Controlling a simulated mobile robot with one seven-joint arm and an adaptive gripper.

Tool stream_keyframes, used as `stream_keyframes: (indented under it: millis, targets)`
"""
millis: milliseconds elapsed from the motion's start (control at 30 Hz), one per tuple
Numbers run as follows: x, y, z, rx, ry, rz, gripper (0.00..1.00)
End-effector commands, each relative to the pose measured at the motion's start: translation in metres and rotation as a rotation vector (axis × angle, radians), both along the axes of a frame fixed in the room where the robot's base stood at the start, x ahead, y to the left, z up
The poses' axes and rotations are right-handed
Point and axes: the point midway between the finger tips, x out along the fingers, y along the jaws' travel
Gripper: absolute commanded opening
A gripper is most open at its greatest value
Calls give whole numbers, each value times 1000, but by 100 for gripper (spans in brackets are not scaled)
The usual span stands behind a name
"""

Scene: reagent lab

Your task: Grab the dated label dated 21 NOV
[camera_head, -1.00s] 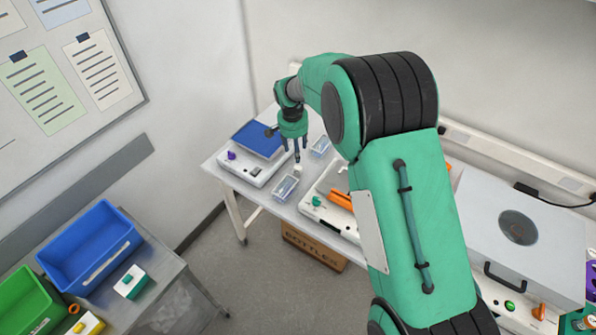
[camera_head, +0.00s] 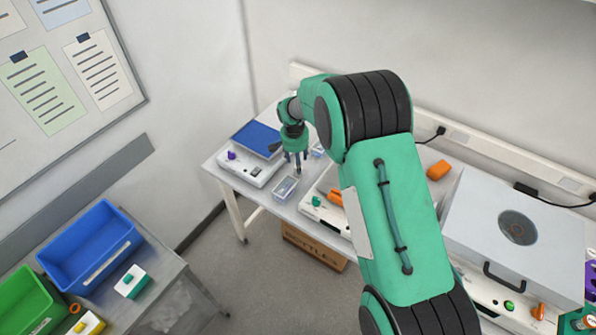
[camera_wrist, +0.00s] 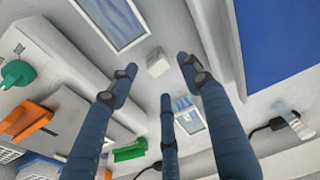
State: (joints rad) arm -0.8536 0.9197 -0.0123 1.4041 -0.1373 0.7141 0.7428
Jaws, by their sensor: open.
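My gripper (camera_head: 297,170) is open and empty, pointing down over the bench between two shallow clear trays. In the wrist view its dark blue fingers (camera_wrist: 158,78) are spread around a small white block (camera_wrist: 158,63), which lies on the bench beyond the tips. No date or writing on this block is readable, so I cannot tell if it is the 21 NOV label. One tray (camera_wrist: 113,20) is near the block, and it also shows in the head view (camera_head: 286,188). The other tray (camera_wrist: 189,119) is partly behind a finger.
A white device with a blue plate (camera_head: 257,139) stands left of my gripper. A white device with a green knob (camera_head: 316,201) and an orange part (camera_head: 335,197) is to the right. A large grey lidded box (camera_head: 515,220) stands farther right. A blue bin (camera_head: 91,248) is at lower left.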

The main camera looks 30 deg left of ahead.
Motion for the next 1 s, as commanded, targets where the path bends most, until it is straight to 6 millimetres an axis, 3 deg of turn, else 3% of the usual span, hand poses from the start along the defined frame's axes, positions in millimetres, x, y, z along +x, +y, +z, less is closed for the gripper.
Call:
stream_keyframes:
  millis: [233, 700, 1000]
  targets:
    - [1, 0, -8, -1, 1, 0, 48]
    - [6, 0, -49, -1, 1, 0, 48]
    - [7, 0, -52, 0, 0, 0, 48]
